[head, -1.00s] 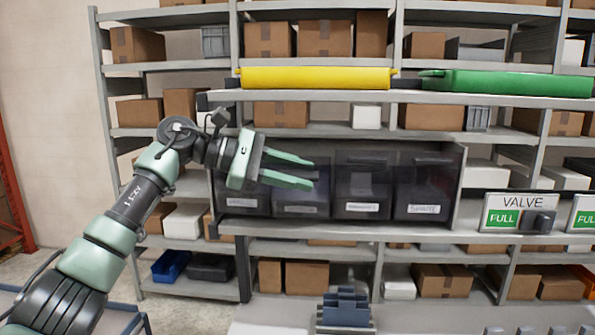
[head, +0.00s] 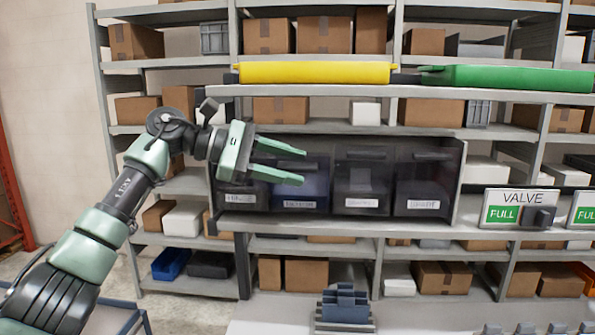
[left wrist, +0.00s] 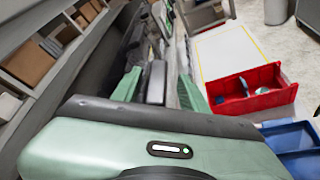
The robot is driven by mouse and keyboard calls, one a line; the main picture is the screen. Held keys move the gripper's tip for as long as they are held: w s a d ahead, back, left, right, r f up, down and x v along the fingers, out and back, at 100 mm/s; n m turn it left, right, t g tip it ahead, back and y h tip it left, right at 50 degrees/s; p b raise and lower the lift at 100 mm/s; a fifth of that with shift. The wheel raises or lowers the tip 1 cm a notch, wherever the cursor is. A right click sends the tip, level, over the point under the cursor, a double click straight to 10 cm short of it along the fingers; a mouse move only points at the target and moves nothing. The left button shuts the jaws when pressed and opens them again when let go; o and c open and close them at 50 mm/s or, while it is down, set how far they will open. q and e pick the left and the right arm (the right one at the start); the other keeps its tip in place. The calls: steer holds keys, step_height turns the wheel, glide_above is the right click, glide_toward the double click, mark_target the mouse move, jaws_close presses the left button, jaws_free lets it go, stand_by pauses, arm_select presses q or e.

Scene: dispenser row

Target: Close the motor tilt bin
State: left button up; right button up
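A row of dark, see-through tilt bins stands on the middle shelf in the head view. The second bin from the left (head: 312,189) looks bluer than the others, and its front seems to lean slightly outward. Its label is too blurred to read surely, but looks like the motor one. My left gripper (head: 303,166) is in front of this bin's upper part, with its fingers apart and nothing seen between them. Whether it touches the bin is unclear. In the left wrist view its fingers (left wrist: 158,88) show on either side of a dark part. My right gripper is out of view.
A yellow bin (head: 315,75) and a green bin (head: 505,79) lie on the shelf above. A valve sign with a green FULL panel (head: 503,214) stands to the right. A red bin (left wrist: 250,90) and a blue bin (left wrist: 300,145) show in the left wrist view.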

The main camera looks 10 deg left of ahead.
arm_select(q)
steer(key=b+v, duration=0.1)
steer(key=v, duration=0.4)
steer(key=shift+a, duration=0.35)
steer(key=shift+s+a+r, duration=0.15)
steer(key=shift+a+r, duration=0.05)
steer(key=shift+a, duration=0.05)
steer(key=p+v, duration=0.5)
steer(key=v, duration=0.4)
steer(key=shift+w+r, duration=0.2)
steer(key=shift+w, duration=0.2)
